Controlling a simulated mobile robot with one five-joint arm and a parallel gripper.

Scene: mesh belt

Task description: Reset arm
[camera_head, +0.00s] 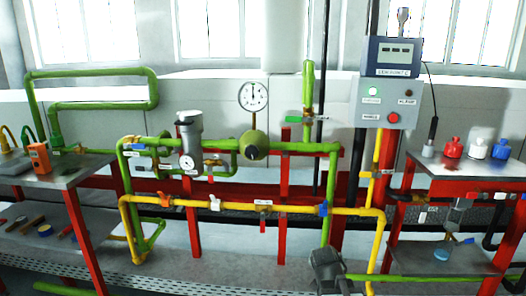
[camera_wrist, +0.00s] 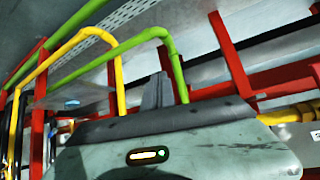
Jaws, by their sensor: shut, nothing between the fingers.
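My gripper (camera_head: 330,268) shows at the bottom of the head view, right of centre, as a dark grey block in front of the lower green pipe. In the wrist view its grey body fills the lower part, with a small lit indicator, and its fingers (camera_wrist: 158,92) stand together, shut and empty. Behind it are the green pipe (camera_wrist: 174,62) and the yellow pipe (camera_wrist: 116,70); I cannot tell how near they are. Much of the arm is out of view.
A green and yellow pipe rig with valves and a round gauge (camera_head: 253,96) stands on red posts ahead. A control box (camera_head: 388,102) is at upper right. A left table (camera_head: 75,172) holds an orange device (camera_head: 39,157); a right table (camera_head: 475,168) holds red and white bottles.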

